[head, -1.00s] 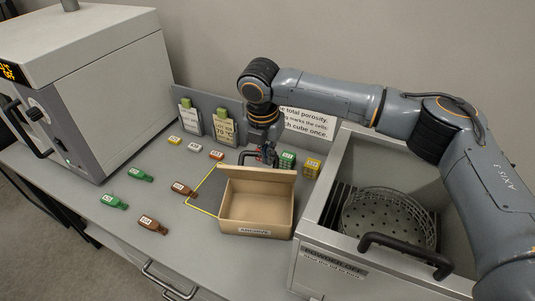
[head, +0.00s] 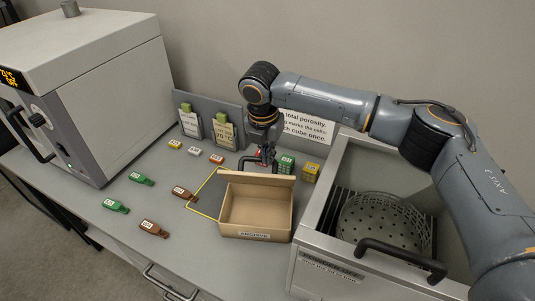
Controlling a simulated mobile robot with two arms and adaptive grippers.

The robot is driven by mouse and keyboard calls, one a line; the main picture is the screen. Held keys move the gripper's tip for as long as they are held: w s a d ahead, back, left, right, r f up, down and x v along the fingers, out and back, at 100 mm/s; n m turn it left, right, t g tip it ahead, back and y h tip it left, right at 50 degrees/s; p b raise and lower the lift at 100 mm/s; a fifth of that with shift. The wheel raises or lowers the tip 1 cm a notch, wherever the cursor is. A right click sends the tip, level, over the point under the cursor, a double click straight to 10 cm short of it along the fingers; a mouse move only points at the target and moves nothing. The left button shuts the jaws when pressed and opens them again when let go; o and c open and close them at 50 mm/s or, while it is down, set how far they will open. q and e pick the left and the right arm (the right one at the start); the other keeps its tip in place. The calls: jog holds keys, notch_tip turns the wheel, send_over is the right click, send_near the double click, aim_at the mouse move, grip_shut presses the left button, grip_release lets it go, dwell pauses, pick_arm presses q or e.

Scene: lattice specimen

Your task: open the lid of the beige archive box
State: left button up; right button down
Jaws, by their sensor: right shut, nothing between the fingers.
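The beige archive box (head: 255,236) stands on the grey bench, its front marked ARCHIVE. Its lid (head: 256,178) is raised and tilted back at the rear edge, so the box is open, and its inside looks empty. My right gripper (head: 258,162) points down just behind the raised lid. Its fingers are shut and partly hidden by the lid; I cannot tell whether they touch it. My left gripper is not in the view.
Green and brown tags (head: 141,179) lie left of the box. A green cube (head: 285,164) and a yellow cube (head: 310,172) stand behind it. A metal tub with a basket (head: 383,230) is at right, an oven (head: 95,90) at left.

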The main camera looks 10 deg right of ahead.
jog(key=shift+w+d+r+p, duration=0.1)
jog(key=shift+w+d+p, duration=0.05)
jog(key=shift+w+p, duration=0.3)
jog(key=shift+w+d+r+p, duration=0.1)
jog(key=shift+w+p, duration=0.2)
jog(key=shift+w, duration=0.15)
jog(key=shift+w+d+p, duration=0.15)
jog(key=shift+w+p, duration=0.15)
jog(key=shift+w, duration=0.25)
dwell(0.6)
